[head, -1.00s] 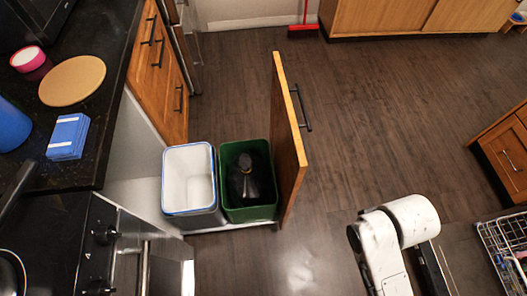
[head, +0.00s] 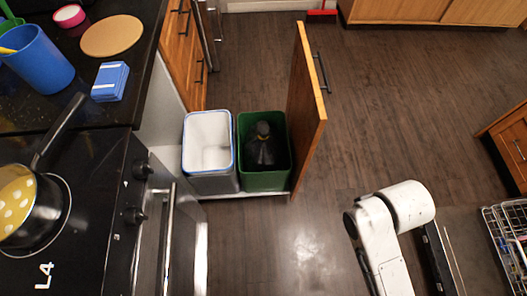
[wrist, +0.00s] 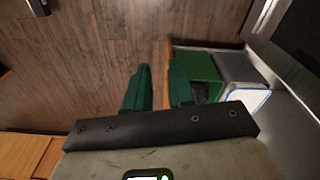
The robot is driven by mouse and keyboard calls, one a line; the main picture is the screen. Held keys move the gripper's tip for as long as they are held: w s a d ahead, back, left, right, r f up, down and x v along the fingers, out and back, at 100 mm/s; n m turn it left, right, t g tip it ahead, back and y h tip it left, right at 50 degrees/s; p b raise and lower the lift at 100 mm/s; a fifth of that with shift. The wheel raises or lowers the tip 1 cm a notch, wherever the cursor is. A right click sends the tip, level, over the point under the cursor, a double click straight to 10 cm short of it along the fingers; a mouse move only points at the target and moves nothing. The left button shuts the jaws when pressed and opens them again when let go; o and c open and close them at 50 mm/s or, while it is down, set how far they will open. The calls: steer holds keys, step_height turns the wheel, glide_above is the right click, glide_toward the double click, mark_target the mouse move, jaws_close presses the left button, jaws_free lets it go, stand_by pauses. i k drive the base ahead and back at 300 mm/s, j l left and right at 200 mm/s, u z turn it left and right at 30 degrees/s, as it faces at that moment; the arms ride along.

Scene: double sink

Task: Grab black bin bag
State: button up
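The black bin bag (head: 262,150) stands inside the green bin (head: 262,180), its tied top pointing up. The bin sits on a pulled-out drawer behind an upright wooden front (head: 305,105). The head view shows my white arm at lower right, not the gripper.
A white-lined bin (head: 209,150) stands left of the green one. The stove (head: 90,220) with a pan (head: 30,205) and an oven handle (head: 168,235) are at left. A dish rack (head: 508,235) is at right. Dark floor (head: 400,110) beyond the drawer front is clear.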

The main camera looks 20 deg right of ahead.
mark_target(264, 149)
steer(key=i+l+u, duration=0.15)
steer(key=i+u, duration=0.15)
steer(key=i, duration=0.2)
steer(key=i+l+u, duration=0.35)
steer(key=i+j, duration=0.05)
steer(key=i, duration=0.05)
